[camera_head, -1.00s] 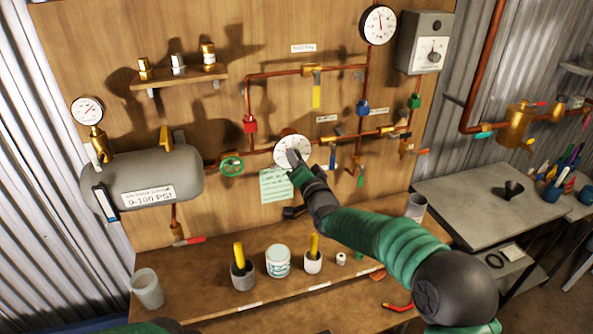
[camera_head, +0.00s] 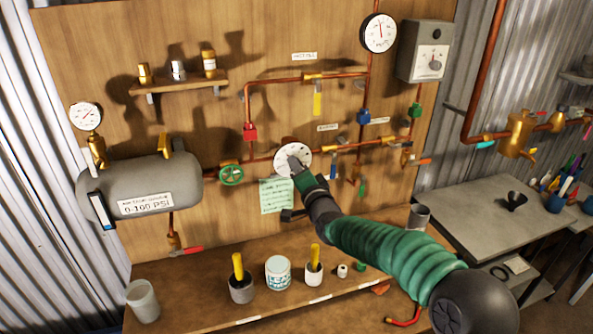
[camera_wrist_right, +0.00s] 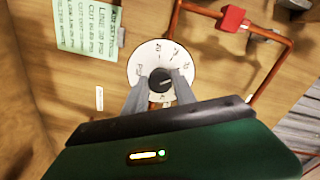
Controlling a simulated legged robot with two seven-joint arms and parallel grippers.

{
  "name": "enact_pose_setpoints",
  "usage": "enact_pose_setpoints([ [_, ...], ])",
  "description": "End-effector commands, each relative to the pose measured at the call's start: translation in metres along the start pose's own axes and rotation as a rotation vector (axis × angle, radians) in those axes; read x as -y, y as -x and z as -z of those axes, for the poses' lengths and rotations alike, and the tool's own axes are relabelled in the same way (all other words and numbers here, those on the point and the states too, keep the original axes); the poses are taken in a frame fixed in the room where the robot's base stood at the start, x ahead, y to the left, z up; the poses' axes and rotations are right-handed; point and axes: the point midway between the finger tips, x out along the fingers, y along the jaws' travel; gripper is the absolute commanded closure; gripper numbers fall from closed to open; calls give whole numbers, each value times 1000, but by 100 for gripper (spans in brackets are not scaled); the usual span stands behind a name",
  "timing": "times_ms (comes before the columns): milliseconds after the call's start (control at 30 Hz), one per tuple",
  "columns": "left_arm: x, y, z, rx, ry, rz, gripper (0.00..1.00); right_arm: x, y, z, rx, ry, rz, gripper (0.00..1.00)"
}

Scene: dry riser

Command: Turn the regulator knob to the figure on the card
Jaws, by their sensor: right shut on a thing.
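The regulator (camera_head: 287,152) is a white round dial on the wooden board, with figures around its rim. Its black knob (camera_wrist_right: 160,80) shows at the dial's centre in the right wrist view, with a light pointer mark. My right gripper (camera_wrist_right: 160,92) is shut on the knob, one grey finger on each side; it also shows in the head view (camera_head: 296,166), hiding part of the dial. The pale green card (camera_head: 277,196) hangs just below the dial. It shows larger in the right wrist view (camera_wrist_right: 86,25), with handwritten lines including "LINE 30 PSI". My left gripper is not in view.
A green handwheel (camera_head: 231,174) is left of the dial, beside the grey tank (camera_head: 150,185). Copper pipes and valves surround the dial. A wooden bench (camera_head: 205,288) below holds cups and a tin. A round gauge (camera_head: 379,33) is at the top.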

Motion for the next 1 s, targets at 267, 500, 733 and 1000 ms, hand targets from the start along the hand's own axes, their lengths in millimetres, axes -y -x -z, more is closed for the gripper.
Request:
enact_pose_setpoints([
  [267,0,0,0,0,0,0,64,1,0,3,-5,1,2,46],
  [500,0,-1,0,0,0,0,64,0,2,1,-3,2,1,46],
  [733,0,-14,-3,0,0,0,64,-2,41,1,-4,4,1,46],
  [1000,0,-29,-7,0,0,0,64,-3,121,2,-6,5,0,46],
])
